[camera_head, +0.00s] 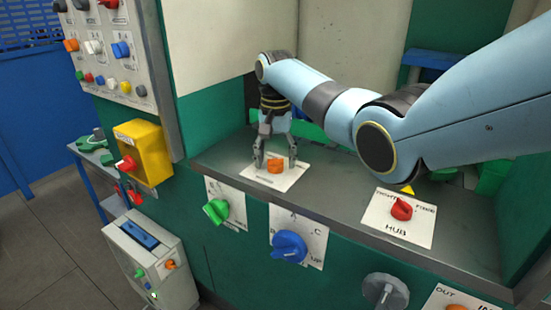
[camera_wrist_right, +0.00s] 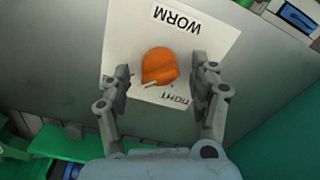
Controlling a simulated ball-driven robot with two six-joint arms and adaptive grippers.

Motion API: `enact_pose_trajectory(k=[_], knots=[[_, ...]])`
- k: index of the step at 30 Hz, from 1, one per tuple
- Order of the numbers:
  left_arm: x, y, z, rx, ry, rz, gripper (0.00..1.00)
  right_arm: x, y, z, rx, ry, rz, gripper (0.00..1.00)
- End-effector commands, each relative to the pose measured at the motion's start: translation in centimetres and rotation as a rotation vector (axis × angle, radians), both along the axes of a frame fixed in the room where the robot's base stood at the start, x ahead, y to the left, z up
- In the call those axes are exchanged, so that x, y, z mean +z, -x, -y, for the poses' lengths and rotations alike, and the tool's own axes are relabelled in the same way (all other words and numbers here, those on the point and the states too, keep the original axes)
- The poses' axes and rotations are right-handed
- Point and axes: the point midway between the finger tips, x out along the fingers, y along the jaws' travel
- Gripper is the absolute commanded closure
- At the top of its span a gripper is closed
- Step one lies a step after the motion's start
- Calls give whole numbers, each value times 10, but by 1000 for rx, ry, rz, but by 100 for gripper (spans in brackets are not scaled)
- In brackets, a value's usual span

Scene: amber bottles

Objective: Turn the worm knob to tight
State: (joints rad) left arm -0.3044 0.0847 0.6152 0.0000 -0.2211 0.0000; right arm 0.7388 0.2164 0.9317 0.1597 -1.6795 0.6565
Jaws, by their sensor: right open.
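The worm knob is an orange knob (camera_head: 275,166) on a white plate (camera_head: 292,175) that lies on the grey ledge. In the right wrist view the orange knob (camera_wrist_right: 158,66) has a pale pointer mark at its lower left edge. The plate (camera_wrist_right: 120,30) there reads WORM at one edge and TIGHT near the opposite edge, part of its lettering hidden. My right gripper (camera_head: 275,162) points down over the knob, its fingers open on either side of it. In the wrist view the right gripper's fingertips (camera_wrist_right: 158,70) flank the knob with gaps. My left gripper is not in view.
A red knob (camera_head: 401,209) on a HUB plate sits to the right on the ledge. A green knob (camera_head: 216,210) and a blue knob (camera_head: 289,247) are on the front panel below. A yellow box (camera_head: 148,150) stands at the left. The ledge (camera_head: 335,195) between the worm and HUB plates is clear.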

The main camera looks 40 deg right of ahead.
Motion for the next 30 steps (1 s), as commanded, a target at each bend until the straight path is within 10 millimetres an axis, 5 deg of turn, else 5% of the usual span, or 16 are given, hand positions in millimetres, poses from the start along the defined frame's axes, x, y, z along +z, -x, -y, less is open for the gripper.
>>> enact_pose_trajectory(k=[4,11,23,30], knots=[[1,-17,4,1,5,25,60,-7,0,0,1,-1,-1,38],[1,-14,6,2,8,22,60,-7,0,0,0,0,0,39],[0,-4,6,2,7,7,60,-6,0,0,0,0,0,92],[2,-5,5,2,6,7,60,-6,0,0,16,-1,1,94]])
